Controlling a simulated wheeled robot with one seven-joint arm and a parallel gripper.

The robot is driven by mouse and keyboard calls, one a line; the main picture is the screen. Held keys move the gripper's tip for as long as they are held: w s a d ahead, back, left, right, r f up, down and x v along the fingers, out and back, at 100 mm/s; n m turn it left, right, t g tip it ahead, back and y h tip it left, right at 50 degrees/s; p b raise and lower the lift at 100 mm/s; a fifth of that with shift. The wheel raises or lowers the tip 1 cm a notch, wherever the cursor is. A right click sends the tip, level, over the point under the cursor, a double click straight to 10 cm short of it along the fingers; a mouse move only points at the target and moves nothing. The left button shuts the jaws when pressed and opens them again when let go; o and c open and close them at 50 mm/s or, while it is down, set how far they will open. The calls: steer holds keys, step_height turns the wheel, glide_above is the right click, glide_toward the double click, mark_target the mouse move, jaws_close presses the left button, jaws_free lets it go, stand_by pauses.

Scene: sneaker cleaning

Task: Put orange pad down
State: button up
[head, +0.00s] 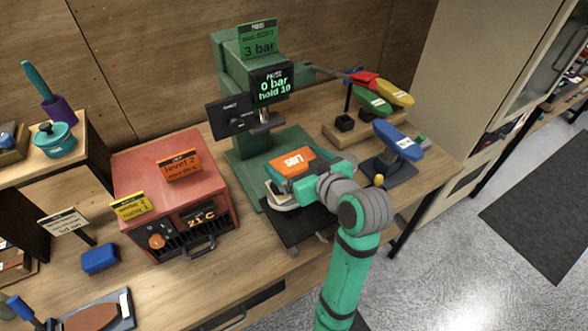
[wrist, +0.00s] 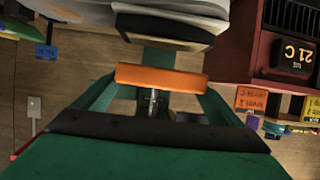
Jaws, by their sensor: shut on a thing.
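The orange pad (head: 297,162), with a white label, is in front of the green press in the head view. It also shows as an orange bar in the wrist view (wrist: 160,77). A whitish, shoe-like thing (head: 279,200) is just below the pad. I cannot tell whether the pad touches it.
The green press (head: 246,74) reads 0 bar, its ram behind the pad. A red oven (head: 152,170) stands left. A blue pad (head: 398,139) on a dark stand, with green and yellow pads behind, is at right. A dark plate (head: 293,234) lies underneath.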

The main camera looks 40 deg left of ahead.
mark_target(294, 170)
steer(key=shift+a+f, duration=0.15)
steer(key=shift+f, duration=1.55)
steer(key=shift+f, duration=0.1)
